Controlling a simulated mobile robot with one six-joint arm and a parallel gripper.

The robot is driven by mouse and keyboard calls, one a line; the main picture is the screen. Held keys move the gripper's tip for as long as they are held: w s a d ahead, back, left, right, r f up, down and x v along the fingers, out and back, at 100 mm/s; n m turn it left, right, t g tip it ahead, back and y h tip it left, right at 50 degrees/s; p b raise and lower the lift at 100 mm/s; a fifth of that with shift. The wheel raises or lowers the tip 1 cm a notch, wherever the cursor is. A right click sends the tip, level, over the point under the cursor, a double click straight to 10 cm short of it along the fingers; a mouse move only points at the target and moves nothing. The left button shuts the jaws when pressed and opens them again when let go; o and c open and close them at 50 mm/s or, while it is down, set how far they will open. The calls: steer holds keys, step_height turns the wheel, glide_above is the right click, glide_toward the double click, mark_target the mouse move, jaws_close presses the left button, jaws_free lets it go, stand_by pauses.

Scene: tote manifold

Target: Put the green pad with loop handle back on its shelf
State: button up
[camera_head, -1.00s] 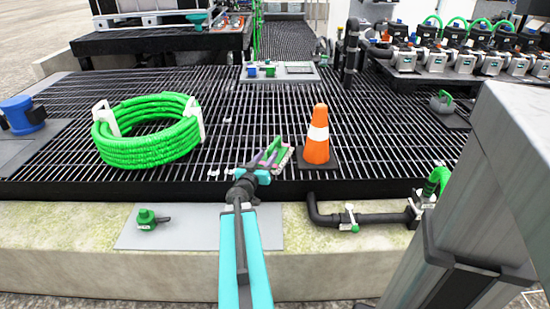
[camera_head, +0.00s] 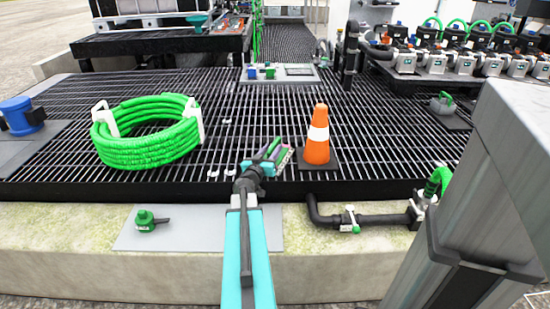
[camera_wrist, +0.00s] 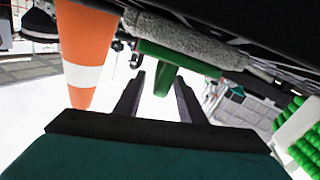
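The green pad with loop handle (camera_head: 284,158) is at my gripper in the head view, left of the cone. In the wrist view its green handle (camera_wrist: 165,72) lies between the tips of my gripper's dark fingers (camera_wrist: 160,85). Its fuzzy grey underside (camera_wrist: 185,38) lies just beyond them, seen at a slant. I cannot make out which surface is the pad's shelf.
An orange cone (camera_head: 317,140) stands close right of the pad and shows large in the wrist view (camera_wrist: 85,45). A green hose coil (camera_head: 150,135) lies left. A valve pipe (camera_head: 370,218) runs in front. A grey post (camera_head: 500,170) stands at right. Grating behind is mostly clear.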

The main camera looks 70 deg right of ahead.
mark_target(275, 142)
steer(key=d+b, duration=0.1)
steer(key=d, duration=0.2)
steer(key=shift+w+d+b, duration=0.1)
steer(key=shift+d+b, duration=0.05)
steer(key=shift+b, duration=0.2)
steer(key=shift+d+r, duration=0.1)
steer(key=shift+d, duration=0.8)
jaws_close()
